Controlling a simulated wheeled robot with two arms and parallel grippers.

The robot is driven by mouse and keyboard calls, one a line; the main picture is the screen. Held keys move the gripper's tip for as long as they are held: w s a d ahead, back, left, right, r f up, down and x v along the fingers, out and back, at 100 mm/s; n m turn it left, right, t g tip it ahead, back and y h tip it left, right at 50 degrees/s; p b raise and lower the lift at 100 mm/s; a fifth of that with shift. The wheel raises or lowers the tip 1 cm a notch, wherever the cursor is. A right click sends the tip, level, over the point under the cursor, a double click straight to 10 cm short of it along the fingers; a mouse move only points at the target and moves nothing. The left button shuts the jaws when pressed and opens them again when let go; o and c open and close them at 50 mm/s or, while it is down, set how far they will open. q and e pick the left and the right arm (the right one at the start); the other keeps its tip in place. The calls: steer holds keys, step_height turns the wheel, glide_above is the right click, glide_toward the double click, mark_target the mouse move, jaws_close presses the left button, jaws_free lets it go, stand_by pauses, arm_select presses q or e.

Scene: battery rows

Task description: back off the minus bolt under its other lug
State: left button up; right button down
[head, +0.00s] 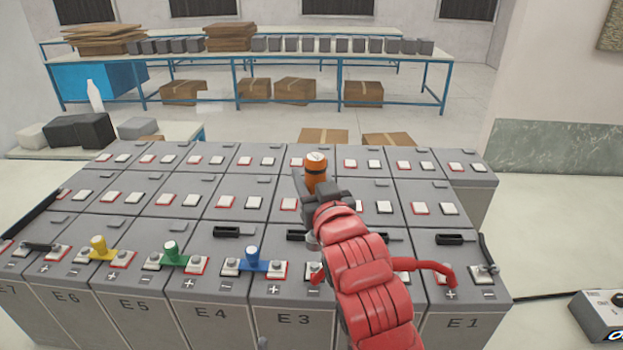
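My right arm reaches in from the bottom, and its dark gripper (328,193) is over the middle row of battery cells, seemingly shut on an orange tool (316,172) with a black band. A red link (428,266) runs from behind my arm to the plus terminal of cell E1 (463,322). Blue (254,259), green (176,254) and yellow (101,247) links join the front cells to the left. Cell E2's terminals are mostly hidden. My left gripper is out of view.
Further rows of grey cells with red-edged and white pads stand close together behind. A control box (602,316) with a cable sits at the right. A bench with blue legs (238,88) and cardboard boxes (324,136) stand behind.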

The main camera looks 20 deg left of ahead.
steer(key=shift+f+b, duration=1.45)
steer(key=shift+f, duration=1)
steer(key=shift+f+b, duration=0.55)
steer(key=shift+f, duration=0.3)
steer(key=shift+f+b, duration=0.35)
steer(key=shift+b, duration=0.4)
